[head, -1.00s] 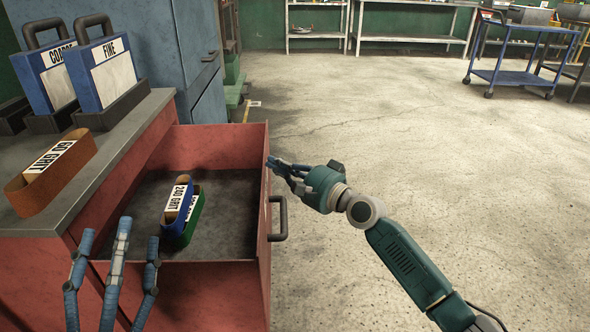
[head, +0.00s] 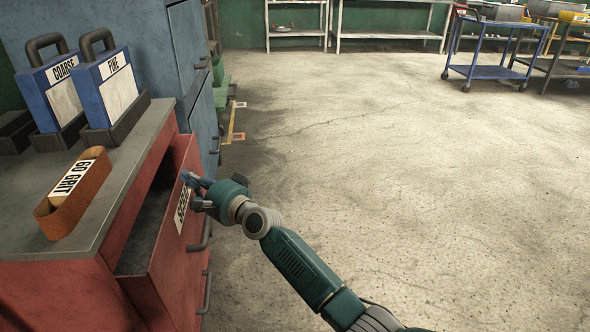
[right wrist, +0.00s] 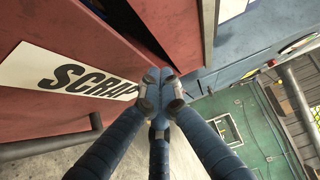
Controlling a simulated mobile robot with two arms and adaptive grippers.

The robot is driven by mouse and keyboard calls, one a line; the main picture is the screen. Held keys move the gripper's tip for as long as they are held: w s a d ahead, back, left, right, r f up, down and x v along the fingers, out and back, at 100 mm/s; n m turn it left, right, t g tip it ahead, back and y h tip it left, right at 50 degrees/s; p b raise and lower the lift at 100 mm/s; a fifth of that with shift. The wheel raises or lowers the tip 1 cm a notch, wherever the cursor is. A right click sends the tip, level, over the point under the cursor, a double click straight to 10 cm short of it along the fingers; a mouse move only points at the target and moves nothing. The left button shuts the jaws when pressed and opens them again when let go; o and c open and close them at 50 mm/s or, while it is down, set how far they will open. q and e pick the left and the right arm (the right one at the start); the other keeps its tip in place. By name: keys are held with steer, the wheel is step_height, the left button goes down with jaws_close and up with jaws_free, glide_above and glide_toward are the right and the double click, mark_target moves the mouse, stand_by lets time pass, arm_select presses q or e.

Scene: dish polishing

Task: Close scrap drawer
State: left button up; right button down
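The red scrap drawer (head: 172,262) stands part way out of the red cabinet in the head view, with a narrow dark opening behind its front. Its front bears a white SCRAP label, which also shows on the drawer front in the right wrist view (right wrist: 65,78). My right gripper (head: 190,180) is at the upper far part of the drawer front, outside it. In the right wrist view its fingertips (right wrist: 160,88) are drawn together beside the label, with nothing seen between them; contact with the front looks likely but is not certain. My left gripper is out of view.
A blue cabinet (head: 190,60) adjoins behind. The floor to the right is clear, with a blue cart (head: 495,72) far off.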

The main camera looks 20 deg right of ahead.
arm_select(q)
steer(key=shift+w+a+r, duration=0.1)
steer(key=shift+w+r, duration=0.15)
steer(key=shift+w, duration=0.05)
arm_select(e)
steer(key=a, duration=0.2)
steer(key=w+a, duration=0.1)
steer(key=a, duration=0.2)
steer(key=shift+w+a, duration=0.15)
steer(key=shift+w, duration=0.05)
